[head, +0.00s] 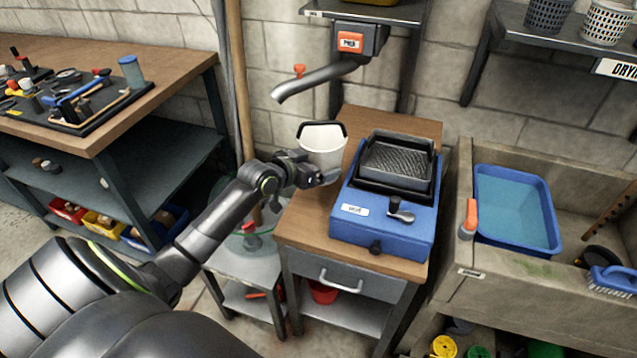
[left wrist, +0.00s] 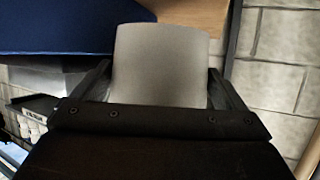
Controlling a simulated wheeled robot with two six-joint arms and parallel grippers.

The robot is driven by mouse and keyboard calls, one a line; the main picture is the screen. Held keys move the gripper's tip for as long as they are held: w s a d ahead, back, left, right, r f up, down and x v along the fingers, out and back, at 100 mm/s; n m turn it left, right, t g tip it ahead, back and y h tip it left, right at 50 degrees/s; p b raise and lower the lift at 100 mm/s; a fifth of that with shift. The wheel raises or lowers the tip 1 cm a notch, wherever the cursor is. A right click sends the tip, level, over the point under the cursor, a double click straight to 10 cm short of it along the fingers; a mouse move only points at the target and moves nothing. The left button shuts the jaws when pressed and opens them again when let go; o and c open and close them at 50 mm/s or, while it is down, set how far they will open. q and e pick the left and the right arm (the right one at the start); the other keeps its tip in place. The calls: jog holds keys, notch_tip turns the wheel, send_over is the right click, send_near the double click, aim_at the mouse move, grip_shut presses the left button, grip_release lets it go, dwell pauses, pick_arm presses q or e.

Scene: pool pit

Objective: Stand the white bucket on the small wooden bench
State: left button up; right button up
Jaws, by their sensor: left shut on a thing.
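The white bucket (head: 322,152) is upright, with a dark rim or handle at its top. My left gripper (head: 322,178) is shut on it low on its near side. In the left wrist view the bucket's pale wall (left wrist: 160,65) fills the space between the two fingers. The small wooden bench (head: 308,222) has a brown top, with a drawer and a lower shelf beneath. The bucket is over the back left part of its top; I cannot tell whether its base touches the wood. My right gripper is not in view.
A blue machine (head: 383,228) with a dark tray takes up the bench's right side. A grey spout (head: 318,80) hangs above and behind the bucket. A stone sink with a blue basin (head: 515,212) stands to the right. A wooden workbench (head: 165,80) with tools stands left.

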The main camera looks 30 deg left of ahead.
pick_arm(q)
jog(key=shift+f, duration=2.7)
jog(key=shift+f+b, duration=0.1)
jog(key=shift+b, duration=0.25)
jog(key=shift+f, duration=0.15)
jog(key=o, duration=0.7)
jog(key=shift+r, duration=0.2)
jog(key=shift+s+r, duration=0.1)
jog(key=p+v, duration=0.1)
jog(key=v, duration=1)
jog(key=shift+s+a+r+p, duration=0.1)
jog(key=shift+s+p, duration=0.2)
jog(key=shift+s, duration=0.05)
